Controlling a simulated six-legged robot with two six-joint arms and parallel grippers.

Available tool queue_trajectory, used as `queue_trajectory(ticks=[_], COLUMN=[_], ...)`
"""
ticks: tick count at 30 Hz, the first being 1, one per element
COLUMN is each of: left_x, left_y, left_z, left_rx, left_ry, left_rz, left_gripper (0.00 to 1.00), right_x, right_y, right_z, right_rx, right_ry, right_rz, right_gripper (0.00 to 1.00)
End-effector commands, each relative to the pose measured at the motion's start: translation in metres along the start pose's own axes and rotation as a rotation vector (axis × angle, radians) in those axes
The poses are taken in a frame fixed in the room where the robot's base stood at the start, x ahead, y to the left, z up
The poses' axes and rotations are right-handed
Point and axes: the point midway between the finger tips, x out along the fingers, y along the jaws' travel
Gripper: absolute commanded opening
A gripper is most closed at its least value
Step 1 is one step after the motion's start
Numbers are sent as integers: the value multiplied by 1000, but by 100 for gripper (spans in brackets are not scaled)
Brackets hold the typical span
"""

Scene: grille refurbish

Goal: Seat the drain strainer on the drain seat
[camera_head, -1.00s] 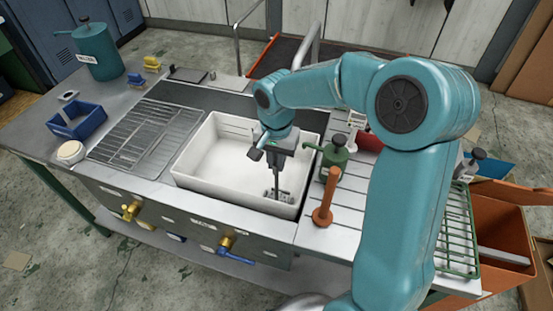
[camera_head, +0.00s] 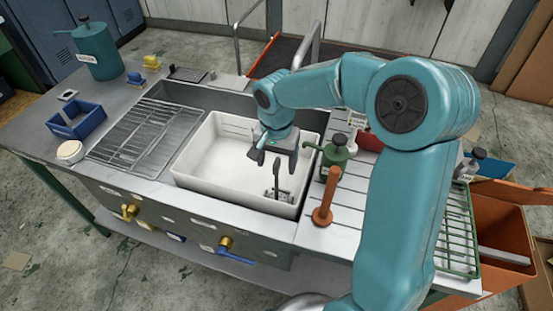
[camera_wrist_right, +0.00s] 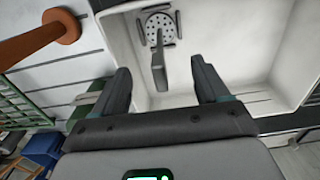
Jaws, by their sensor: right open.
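The drain strainer (camera_wrist_right: 160,24), a light perforated disc with a dark upright handle (camera_wrist_right: 159,72), is in the white sink basin (camera_head: 205,150). Dark bracket pieces of the drain seat (camera_wrist_right: 141,32) surround the disc. In the head view the strainer's handle (camera_head: 277,176) stands up near the basin's front right corner. The disc appears to lie within the seat; I cannot tell whether it is fully flush. My right gripper (camera_head: 273,162) is open above the handle, its fingers apart on either side in the wrist view (camera_wrist_right: 160,68), touching nothing visible. My left gripper is out of view.
An orange upright post (camera_head: 324,200) and a green pump bottle (camera_head: 336,153) stand close to the basin's right. A wire rack (camera_head: 140,138) lies to its left, beside a blue bin (camera_head: 76,121). A tap (camera_head: 312,45) rises behind. The basin's left side is clear.

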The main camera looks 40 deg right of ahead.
Motion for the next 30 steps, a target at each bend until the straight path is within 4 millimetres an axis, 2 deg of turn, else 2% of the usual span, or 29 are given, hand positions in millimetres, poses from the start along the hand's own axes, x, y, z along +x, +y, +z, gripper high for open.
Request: queue_trajectory(ticks=[10, 30], left_x=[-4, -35], left_y=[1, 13], left_z=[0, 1], left_rx=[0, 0], left_ry=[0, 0], left_rz=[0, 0], left_gripper=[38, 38], right_x=[-5, -50], right_y=[0, 0], right_z=[0, 0], right_rx=[0, 0], right_ry=[0, 0], right_rz=[0, 0], right_gripper=[74, 74])
